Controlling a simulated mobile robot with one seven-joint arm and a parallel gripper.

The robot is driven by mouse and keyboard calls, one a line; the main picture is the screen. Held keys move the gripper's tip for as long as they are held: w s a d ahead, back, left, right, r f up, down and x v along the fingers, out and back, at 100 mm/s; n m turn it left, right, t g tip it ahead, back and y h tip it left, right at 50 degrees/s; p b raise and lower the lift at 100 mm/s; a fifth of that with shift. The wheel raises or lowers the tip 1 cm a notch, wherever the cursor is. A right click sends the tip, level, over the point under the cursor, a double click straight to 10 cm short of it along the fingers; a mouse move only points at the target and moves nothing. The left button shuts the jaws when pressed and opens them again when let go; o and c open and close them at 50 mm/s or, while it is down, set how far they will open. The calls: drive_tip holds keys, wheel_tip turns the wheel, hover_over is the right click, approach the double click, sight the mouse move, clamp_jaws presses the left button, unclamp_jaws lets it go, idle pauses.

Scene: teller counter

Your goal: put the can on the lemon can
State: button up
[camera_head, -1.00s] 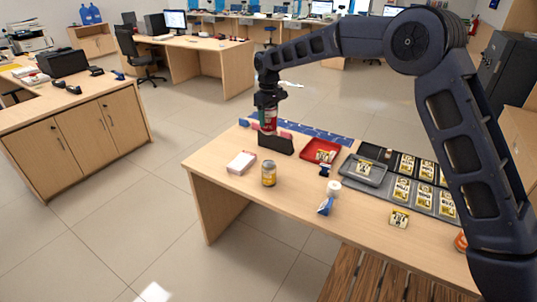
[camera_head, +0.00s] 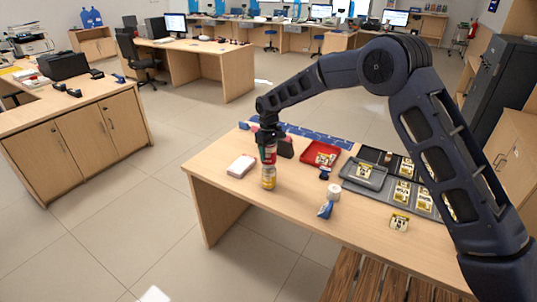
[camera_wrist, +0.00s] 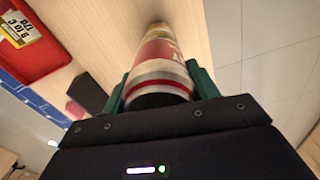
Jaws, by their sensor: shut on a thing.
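My gripper (camera_head: 267,143) is shut on a red and white can (camera_head: 268,157), held upright above the table. In the wrist view the can (camera_wrist: 162,65) sits between the two green fingers. The lemon can (camera_head: 268,181), yellow with a silvery upper part, stands upright near the table's left front part. The held can appears directly over it, its bottom at the lemon can's top. I cannot tell whether they touch. In the wrist view a yellow strip of the lemon can (camera_wrist: 159,27) shows beyond the held can.
A white box (camera_head: 241,165) lies left of the cans, with a dark holder (camera_head: 286,148) behind. A red tray (camera_head: 321,154), a grey tray (camera_head: 363,172), a white roll (camera_head: 334,191) and a blue item (camera_head: 325,210) are to the right. Bare table lies in front.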

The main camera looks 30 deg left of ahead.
drive_tip(key=shift+f, duration=0.55)
drive_tip(key=o, duration=1.2)
drive_tip(key=shift+f, duration=0.15)
wheel_tip(320, 180, up, 12)
drive_tip(key=shift+r, duration=0.15)
